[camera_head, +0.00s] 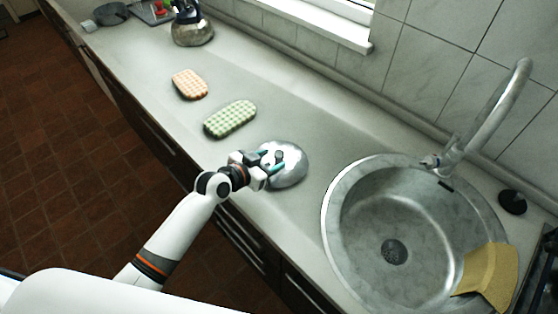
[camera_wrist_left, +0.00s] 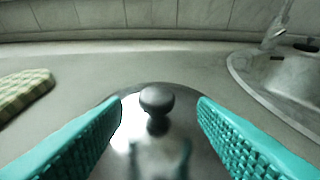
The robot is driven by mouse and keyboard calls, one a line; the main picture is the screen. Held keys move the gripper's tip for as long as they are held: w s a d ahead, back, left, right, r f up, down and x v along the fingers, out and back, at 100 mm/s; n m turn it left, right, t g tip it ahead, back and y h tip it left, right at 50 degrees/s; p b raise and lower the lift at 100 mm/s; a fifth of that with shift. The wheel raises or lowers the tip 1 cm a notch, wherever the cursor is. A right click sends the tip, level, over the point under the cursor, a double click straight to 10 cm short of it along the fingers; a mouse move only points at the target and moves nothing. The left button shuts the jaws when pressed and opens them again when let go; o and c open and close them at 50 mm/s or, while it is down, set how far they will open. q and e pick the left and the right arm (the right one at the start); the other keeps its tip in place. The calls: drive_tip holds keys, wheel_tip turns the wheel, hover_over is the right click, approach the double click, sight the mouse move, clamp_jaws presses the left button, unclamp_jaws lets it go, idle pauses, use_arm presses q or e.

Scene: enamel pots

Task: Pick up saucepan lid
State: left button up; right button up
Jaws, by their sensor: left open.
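The saucepan lid (camera_head: 291,172) is a shiny metal dome lying on the counter, left of the sink. In the left wrist view the lid (camera_wrist_left: 150,160) shows its dark round knob (camera_wrist_left: 157,100) on top. My left gripper (camera_head: 272,163) is at the lid, with its teal fingers (camera_wrist_left: 160,118) open on either side of the knob. A gap shows between the knob and each finger. The gripper hides part of the lid in the head view. My right gripper is not in view.
A round metal sink (camera_head: 340,215) with a faucet (camera_head: 490,110) is to the right, a yellow cloth (camera_head: 490,278) on its rim. A green checked pad (camera_head: 230,118) and an orange one (camera_head: 189,84) lie beyond the lid. A kettle (camera_head: 192,30) stands farther back.

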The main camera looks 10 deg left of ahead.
sight(275, 156)
use_arm(q)
drive_tip(key=shift+p+x, duration=0.35)
drive_tip(key=shift+x, duration=2)
drive_tip(key=shift+a+r, duration=0.1)
drive_tip(key=shift+a, duration=0.05)
drive_tip(key=shift+c, duration=0.3)
clamp_jaws()
